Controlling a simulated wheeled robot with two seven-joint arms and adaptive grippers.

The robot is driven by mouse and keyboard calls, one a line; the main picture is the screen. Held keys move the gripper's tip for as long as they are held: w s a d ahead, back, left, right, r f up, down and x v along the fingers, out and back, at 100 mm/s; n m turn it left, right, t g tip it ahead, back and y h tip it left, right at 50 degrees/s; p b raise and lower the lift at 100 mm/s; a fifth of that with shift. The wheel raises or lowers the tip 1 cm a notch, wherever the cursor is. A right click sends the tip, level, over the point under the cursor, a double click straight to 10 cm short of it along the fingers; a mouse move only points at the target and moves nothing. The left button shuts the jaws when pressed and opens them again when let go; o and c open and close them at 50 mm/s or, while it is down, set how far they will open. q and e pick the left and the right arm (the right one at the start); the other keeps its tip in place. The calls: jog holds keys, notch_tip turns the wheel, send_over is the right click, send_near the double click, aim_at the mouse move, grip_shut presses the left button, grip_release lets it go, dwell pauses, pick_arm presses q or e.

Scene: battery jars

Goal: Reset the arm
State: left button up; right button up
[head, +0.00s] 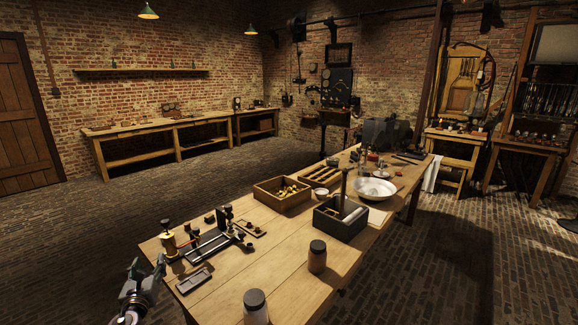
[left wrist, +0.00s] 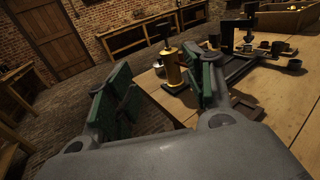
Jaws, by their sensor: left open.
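My left gripper (head: 147,274) is at the near left corner of the long wooden table (head: 285,262), off its left edge. In the left wrist view the left gripper (left wrist: 160,95) shows its two green-padded fingers spread apart with nothing between them. A brass device with a black knob (head: 169,240) stands upright on the table just beyond the gripper; it also shows in the left wrist view (left wrist: 173,70), behind the fingers and apart from them. My right gripper is not in view.
Two dark-lidded jars, one at the front edge (head: 256,308) and one farther back (head: 317,257), stand on the table. A black frame device (head: 208,245), a flat grey tray (head: 195,281), a wooden box (head: 282,199), a dark box (head: 328,226) and a white bowl (head: 374,192) also stand there. Floor left of the table is clear.

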pick_arm(q)
jog(key=s+a+f+n+g+p, duration=0.2)
jog(key=f+n+g+p, duration=0.15)
jog(key=f, duration=0.55)
jog(key=s+a+f+n+g+p, duration=0.2)
jog(key=f+n, duration=0.2)
jog(key=f, duration=0.5)
jog(key=s+d+f+n+g+h+p, duration=0.2)
jog(key=s+f+n+g+p, duration=0.2)
jog(key=s+f+n, duration=0.8)
jog(key=s+d+f+n+g+h+p, duration=0.1)
jog(key=s+d+f, duration=0.5)
jog(key=s, duration=0.7)
jog(key=s+d+f+n+g+h+p, duration=0.1)
jog(key=s+d+f+n+g+p, duration=0.2)
jog(key=s, duration=1)
jog(key=s+d+f+n+g+h+p, duration=0.1)
jog(key=s+d+f+n+p, duration=0.3)
jog(key=s+d+f, duration=0.6)
jog(key=s+n+g, duration=0.1)
jog(key=s+n, duration=0.1)
jog(key=s, duration=0.2)
jog(key=shift+p, duration=0.4)
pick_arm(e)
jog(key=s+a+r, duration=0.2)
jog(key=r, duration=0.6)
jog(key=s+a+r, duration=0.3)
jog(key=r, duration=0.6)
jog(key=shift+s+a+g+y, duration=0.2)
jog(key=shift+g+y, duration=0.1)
